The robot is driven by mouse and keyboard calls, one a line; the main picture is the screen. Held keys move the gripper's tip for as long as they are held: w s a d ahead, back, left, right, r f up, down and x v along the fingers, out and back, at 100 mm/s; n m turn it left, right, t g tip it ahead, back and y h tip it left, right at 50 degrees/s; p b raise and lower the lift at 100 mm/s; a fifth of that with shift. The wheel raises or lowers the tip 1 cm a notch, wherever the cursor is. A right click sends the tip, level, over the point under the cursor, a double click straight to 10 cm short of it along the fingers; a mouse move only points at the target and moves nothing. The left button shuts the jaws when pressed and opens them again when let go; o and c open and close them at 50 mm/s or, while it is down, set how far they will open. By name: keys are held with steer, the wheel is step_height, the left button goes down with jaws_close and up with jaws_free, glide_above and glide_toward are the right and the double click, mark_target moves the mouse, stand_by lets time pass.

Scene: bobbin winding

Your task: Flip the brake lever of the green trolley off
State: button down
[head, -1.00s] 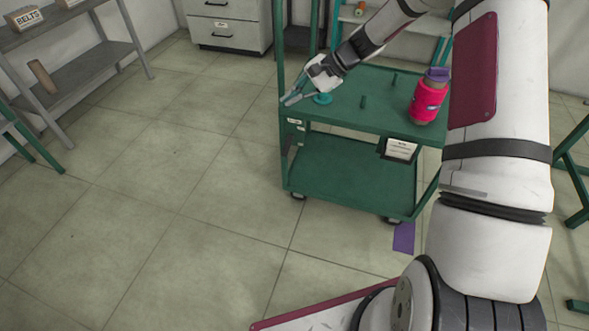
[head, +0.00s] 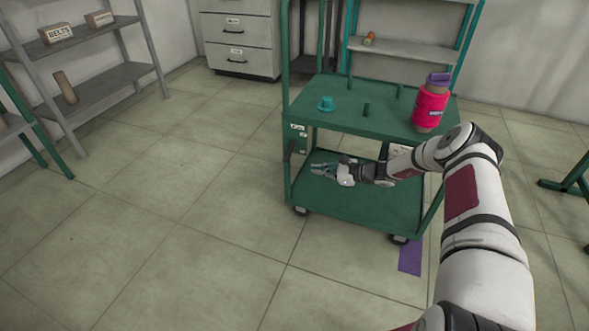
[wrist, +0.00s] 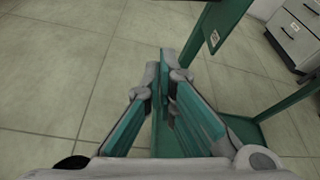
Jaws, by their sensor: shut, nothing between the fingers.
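The green trolley (head: 330,117) stands in the middle of the head view, with a push-handle post (head: 286,60) at its left end. A dark lever-like part (head: 290,150), probably the brake lever, sits low on the left end below a small label; its exact setting is too small to tell. My gripper (head: 314,169) is shut and empty, below the top deck and just right of the dark part in the picture. I cannot tell its exact depth against the lower deck. In the wrist view, the teal fingers (wrist: 172,62) are together, near a green post (wrist: 214,28); no lever is clear there.
The top deck carries a pink-wound bobbin (head: 430,107), a teal flanged piece (head: 326,104) and short green pegs (head: 366,109). A purple floor patch (head: 411,258) lies by the right front caster. Drawers (head: 240,40) stand behind. The floor left of the trolley is clear.

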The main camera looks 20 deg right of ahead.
mark_target(290, 152)
steer(key=shift+d+f, duration=0.1)
steer(key=shift+f, duration=0.15)
steer(key=b+x, duration=0.4)
steer(key=x, duration=0.6)
steer(key=shift+s+a+r, duration=0.2)
steer(key=shift+r, duration=0.75)
steer(key=shift+s+a+r, duration=0.15)
steer(key=shift+r, duration=0.8)
